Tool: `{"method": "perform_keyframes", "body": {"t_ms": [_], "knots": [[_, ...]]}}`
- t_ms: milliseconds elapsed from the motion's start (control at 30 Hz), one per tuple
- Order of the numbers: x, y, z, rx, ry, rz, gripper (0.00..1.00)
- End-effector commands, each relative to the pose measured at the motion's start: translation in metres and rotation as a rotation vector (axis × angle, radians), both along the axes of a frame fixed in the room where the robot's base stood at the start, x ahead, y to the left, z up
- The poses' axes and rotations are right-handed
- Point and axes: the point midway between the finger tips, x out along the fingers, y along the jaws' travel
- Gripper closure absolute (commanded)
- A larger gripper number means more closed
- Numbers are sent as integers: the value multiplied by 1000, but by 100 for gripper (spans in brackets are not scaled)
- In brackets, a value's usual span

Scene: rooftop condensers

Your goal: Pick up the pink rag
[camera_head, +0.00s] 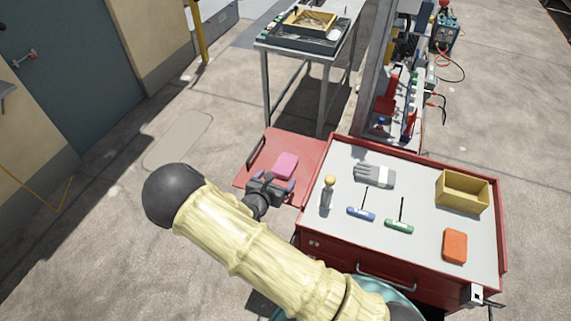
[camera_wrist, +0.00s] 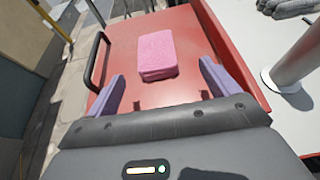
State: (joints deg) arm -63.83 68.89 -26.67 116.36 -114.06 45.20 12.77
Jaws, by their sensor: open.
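The pink rag (camera_head: 286,165) is a folded pad lying on the red side shelf (camera_head: 252,179) of the cart, left of the grey top. In the wrist view the rag (camera_wrist: 157,54) lies flat on the red surface, ahead of my fingers and roughly centred between them. My gripper (camera_head: 272,186) is at the near side of the rag, and in the wrist view its two purple fingers (camera_wrist: 163,90) are spread apart with nothing between them. The rag looks apart from both fingers. The height of the fingers above the shelf is hard to tell.
A black handle (camera_wrist: 97,62) runs along the shelf's left side.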

Motion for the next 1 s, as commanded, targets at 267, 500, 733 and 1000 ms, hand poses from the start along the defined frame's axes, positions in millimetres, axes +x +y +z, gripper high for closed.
{"method": "perform_keyframes", "body": {"t_ms": [267, 500, 733, 1000], "knots": [[40, -9, -17, -1, 2, 12, 13], [53, -14, -24, 1, 1, 10, 13], [54, -17, -24, 2, 1, 6, 13], [79, -23, -25, -1, 0, 6, 13]]}}
